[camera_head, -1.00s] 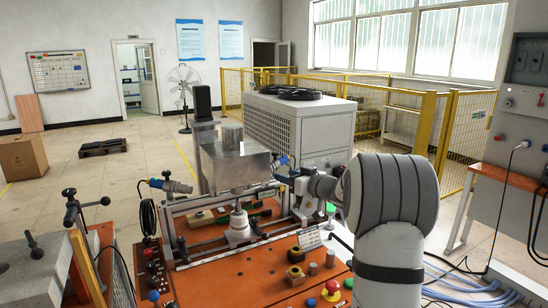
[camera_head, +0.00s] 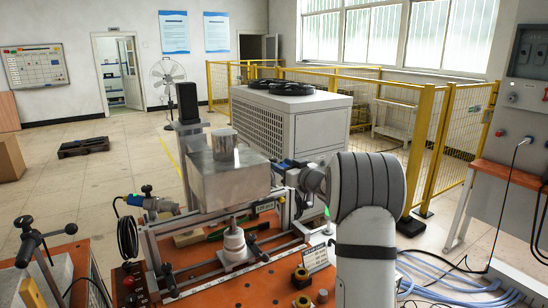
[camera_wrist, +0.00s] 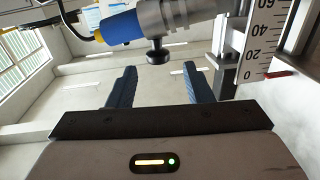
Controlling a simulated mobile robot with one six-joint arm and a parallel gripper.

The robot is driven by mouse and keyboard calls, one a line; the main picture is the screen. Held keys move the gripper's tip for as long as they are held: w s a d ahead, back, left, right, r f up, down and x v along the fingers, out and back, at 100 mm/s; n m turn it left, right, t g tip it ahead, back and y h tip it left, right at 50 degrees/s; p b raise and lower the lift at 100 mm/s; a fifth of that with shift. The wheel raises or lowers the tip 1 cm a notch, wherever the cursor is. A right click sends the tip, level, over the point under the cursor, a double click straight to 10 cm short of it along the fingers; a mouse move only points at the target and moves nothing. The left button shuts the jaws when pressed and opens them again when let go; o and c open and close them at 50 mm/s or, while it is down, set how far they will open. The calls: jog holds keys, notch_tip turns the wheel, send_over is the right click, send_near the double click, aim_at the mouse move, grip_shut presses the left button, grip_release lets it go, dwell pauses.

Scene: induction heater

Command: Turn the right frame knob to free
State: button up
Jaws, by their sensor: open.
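In the wrist view a small black knob (camera_wrist: 158,53) hangs under a grey cylinder with a blue end (camera_wrist: 122,28). My gripper (camera_wrist: 161,72) is open, with its two dark fingers apart and the knob just beyond and between their tips. Nothing is held, and the knob appears apart from both fingers. In the head view my gripper is mostly hidden behind my arm at the right side of the metal frame (camera_head: 160,266). The right knob cannot be made out there. A similar blue-ended cylinder (camera_head: 134,200) with a black knob (camera_head: 147,189) sits on the left side.
A ruler scale (camera_wrist: 268,35) on an upright stands close right of the fingers. A metal box (camera_head: 228,182) stands above a white pedestal (camera_head: 235,245) inside the frame. A clamp (camera_head: 42,240) is at left. Blue hoses (camera_head: 450,285) lie on the floor at right.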

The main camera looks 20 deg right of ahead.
aim_at(273, 160)
jog(key=p+x, duration=0.2)
jog(key=x, duration=0.4)
jog(key=shift+w+d, duration=0.1)
jog(key=c, duration=0.9)
jog(key=shift+f, duration=0.1)
